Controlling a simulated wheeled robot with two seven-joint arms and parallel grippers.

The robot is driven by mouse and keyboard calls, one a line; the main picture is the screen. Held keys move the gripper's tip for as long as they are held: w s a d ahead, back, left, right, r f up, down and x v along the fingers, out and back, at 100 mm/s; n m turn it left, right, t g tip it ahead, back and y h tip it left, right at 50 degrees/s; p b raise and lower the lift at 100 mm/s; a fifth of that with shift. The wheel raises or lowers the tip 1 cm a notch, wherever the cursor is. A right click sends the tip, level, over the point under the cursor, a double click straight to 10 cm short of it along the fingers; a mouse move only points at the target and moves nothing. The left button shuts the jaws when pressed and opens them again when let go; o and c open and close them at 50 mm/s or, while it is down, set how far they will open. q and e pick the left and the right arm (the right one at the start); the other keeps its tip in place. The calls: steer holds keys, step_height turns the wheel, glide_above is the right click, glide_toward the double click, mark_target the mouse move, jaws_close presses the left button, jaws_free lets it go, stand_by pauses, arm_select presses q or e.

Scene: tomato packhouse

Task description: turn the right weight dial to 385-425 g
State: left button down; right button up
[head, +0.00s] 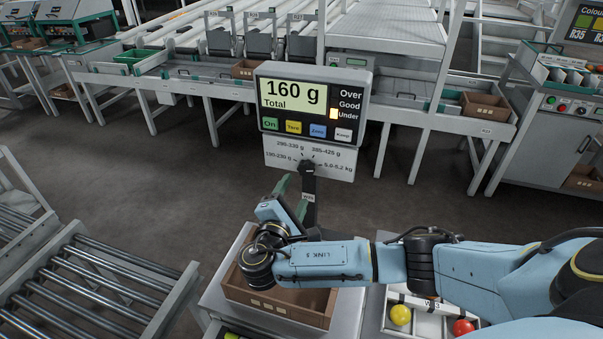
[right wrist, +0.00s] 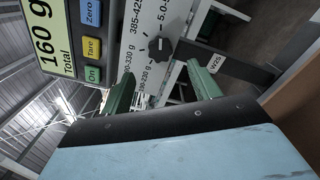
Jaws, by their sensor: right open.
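The weight dial (head: 307,166) is a small dark knob on a pale plate below the scale display. My right gripper (head: 291,196) is open and empty, just below and left of the dial in the head view. Its two green fingers (right wrist: 162,84) are apart and not on the knob. My left gripper is out of view.
The scale display (head: 295,94) reads 160 g Total, with an orange light beside Under. A dark post (head: 309,190) carries the plate. A brown crate (head: 276,301) stands below my right arm. A roller conveyor (head: 95,285) is at the left; grey floor lies behind.

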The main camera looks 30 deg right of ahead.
mark_target(305, 171)
steer(key=x, duration=0.4)
steer(key=shift+s, duration=0.1)
steer(key=x, duration=0.3)
steer(key=shift+w+d, duration=0.45)
steer(key=c, duration=0.9)
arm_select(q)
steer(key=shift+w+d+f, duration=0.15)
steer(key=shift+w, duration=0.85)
arm_select(e)
steer(key=shift+c, duration=0.2)
